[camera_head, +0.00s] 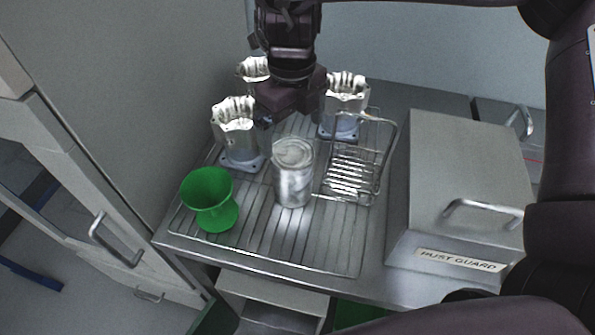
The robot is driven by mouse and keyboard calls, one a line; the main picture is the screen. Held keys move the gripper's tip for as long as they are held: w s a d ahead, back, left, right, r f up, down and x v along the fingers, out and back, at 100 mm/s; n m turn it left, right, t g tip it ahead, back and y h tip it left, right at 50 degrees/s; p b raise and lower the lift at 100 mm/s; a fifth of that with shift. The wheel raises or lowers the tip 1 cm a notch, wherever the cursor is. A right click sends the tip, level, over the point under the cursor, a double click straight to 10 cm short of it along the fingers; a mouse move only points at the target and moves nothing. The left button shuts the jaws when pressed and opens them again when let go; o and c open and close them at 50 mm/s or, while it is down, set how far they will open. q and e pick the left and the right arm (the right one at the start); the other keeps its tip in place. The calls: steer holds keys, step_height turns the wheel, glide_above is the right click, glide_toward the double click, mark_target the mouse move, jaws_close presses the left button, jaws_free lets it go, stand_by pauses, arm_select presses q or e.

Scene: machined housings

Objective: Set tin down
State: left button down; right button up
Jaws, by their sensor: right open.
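A silver tin (293,178) stands upright on the ribbed metal surface (300,245), near its middle. My right gripper (290,112) hangs from the top of the head camera view, above and behind the tin. It is open and holds nothing that I can see. Its fingers partly hide the housings behind it. The lower end of the tin is in plain view, and it appears to rest on the ribs. My left gripper does not show.
Machined housings stand around the tin: one at left (238,138), one at right (346,97), one behind (253,70). A green funnel-shaped cup (209,200) is front left. A wire rack (352,178) is right of the tin.

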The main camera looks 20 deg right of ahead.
mark_target(292, 152)
steer(key=shift+w+d+f+n+b, duration=0.1)
steer(key=shift+f+n+b, duration=0.1)
steer(key=shift+f, duration=0.2)
steer(key=shift+w+d+f+n+b, duration=0.1)
steer(key=shift+f+n, duration=0.1)
steer(key=shift+f, duration=0.15)
steer(key=shift+d+f, duration=0.15)
steer(key=shift+f, duration=0.05)
steer(key=shift+s+f, duration=0.1)
steer(key=shift+f, duration=0.25)
steer(key=f, duration=0.2)
steer(key=f+p, duration=0.1)
steer(key=f, duration=0.1)
steer(key=a+f+p, duration=0.1)
steer(key=f, duration=0.1)
steer(key=shift+s+f, duration=0.15)
steer(key=shift+s, duration=0.2)
steer(key=c, duration=1.4)
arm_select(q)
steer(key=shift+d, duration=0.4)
arm_select(e)
steer(key=shift+w, duration=0.1)
steer(key=shift+c, duration=1.1)
